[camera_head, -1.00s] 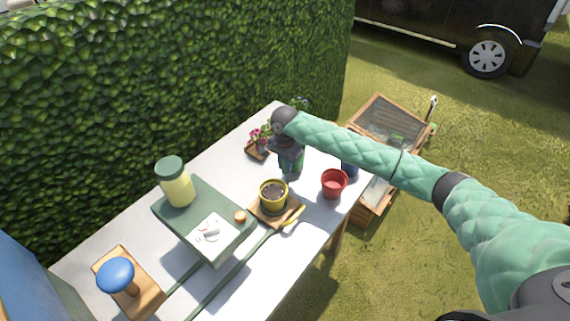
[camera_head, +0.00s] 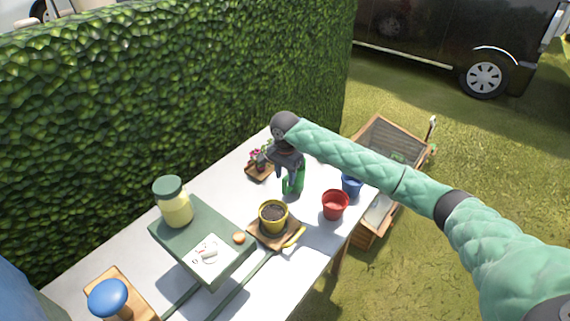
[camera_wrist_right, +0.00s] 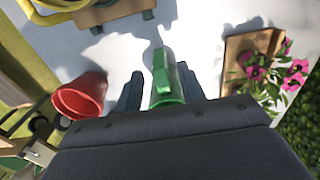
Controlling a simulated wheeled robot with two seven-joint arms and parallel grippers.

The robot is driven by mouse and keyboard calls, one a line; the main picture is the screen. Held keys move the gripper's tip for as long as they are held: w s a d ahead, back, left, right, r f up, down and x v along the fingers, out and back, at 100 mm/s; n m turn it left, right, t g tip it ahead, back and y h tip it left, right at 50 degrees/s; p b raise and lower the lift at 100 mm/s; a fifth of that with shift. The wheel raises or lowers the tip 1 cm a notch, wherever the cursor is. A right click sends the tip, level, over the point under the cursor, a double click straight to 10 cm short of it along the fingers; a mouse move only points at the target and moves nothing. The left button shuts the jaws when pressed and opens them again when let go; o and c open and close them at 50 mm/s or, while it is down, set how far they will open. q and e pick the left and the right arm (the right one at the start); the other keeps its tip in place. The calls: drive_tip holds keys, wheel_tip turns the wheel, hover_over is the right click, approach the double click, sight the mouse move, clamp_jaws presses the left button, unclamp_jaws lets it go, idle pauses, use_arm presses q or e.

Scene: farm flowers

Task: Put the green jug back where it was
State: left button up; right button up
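The green jug (camera_head: 293,186) stands on the white table (camera_head: 222,178), behind and to the right of the yellow pot. My right gripper (camera_head: 289,178) is just above it, pointing down, and hides its upper part in the head view. In the right wrist view the jug (camera_wrist_right: 163,82) shows between the two fingers of my right gripper (camera_wrist_right: 160,92). The fingers are apart, with a gap at the left finger; contact at the right finger is unclear. My left gripper is out of view.
A yellow pot (camera_head: 273,216) on a wooden board, a red pot (camera_head: 335,204) and a blue pot (camera_head: 352,185) stand near the jug. A green stand (camera_head: 190,250) holds a jar (camera_head: 174,203). A hedge borders the table.

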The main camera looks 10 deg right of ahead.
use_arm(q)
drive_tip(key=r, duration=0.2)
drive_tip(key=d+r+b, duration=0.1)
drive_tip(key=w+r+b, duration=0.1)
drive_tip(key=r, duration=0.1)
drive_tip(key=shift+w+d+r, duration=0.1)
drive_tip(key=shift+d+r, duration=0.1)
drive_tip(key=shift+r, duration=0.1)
use_arm(e)
wheel_tip(320, 180, up, 7)
drive_tip(key=shift+r, duration=0.15)
